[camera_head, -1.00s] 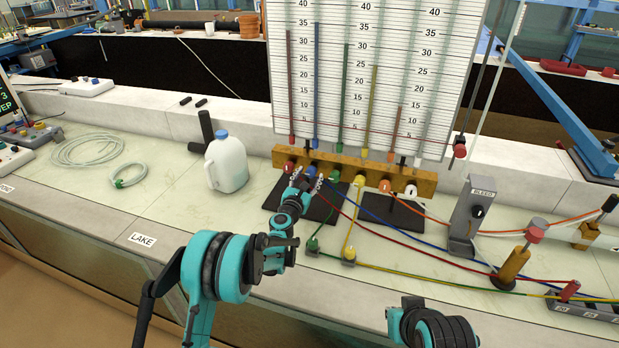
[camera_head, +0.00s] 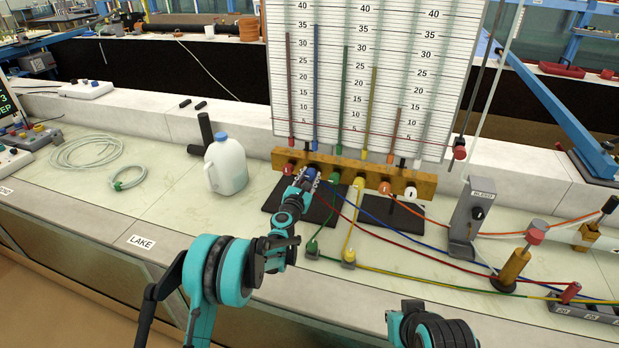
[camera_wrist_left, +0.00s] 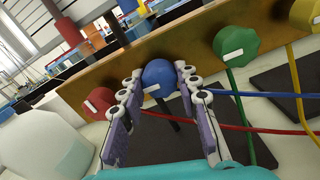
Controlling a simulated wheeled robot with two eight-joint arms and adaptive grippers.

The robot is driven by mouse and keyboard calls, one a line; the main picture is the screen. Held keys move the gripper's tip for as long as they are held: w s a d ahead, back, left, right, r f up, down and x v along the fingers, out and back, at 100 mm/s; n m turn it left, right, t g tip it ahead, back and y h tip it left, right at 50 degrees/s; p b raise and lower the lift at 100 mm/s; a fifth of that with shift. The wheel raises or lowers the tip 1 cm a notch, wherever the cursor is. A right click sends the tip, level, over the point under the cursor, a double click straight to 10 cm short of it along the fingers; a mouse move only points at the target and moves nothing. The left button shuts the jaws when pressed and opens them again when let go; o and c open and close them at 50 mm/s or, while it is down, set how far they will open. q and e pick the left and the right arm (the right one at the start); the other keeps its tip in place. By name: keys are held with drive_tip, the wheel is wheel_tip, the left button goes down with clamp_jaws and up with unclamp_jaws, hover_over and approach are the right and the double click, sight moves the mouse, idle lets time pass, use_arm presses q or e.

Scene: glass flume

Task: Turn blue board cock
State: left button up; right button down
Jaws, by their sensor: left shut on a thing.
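The blue board cock (camera_wrist_left: 158,76) is a round blue knob with a white mark, on the wooden bar (camera_head: 365,174) below the gauge board (camera_head: 365,70). My left gripper (camera_head: 308,183) is at it, and in the left wrist view its two fingers (camera_wrist_left: 157,82) are shut on the knob from both sides. In the head view the fingers partly hide the blue cock. The red cock (camera_wrist_left: 99,101) is to its left and the green cock (camera_wrist_left: 236,40) to its right.
A white jug (camera_head: 226,165) with a blue cap stands left of the bar. Red, blue, green and yellow tubes run right across the bench. A grey bleed post (camera_head: 467,220) stands to the right. The bench front near the LAKE label is clear.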

use_arm(q)
drive_tip(key=m, duration=0.4)
drive_tip(key=shift+b, duration=0.4)
drive_tip(key=m, duration=0.4)
drive_tip(key=shift+m, duration=0.4)
drive_tip(key=m+b, duration=0.1)
drive_tip(key=m, duration=0.3)
drive_tip(key=shift+m, duration=2.2)
drive_tip(key=o, duration=1.2)
drive_tip(key=shift+c, duration=0.2)
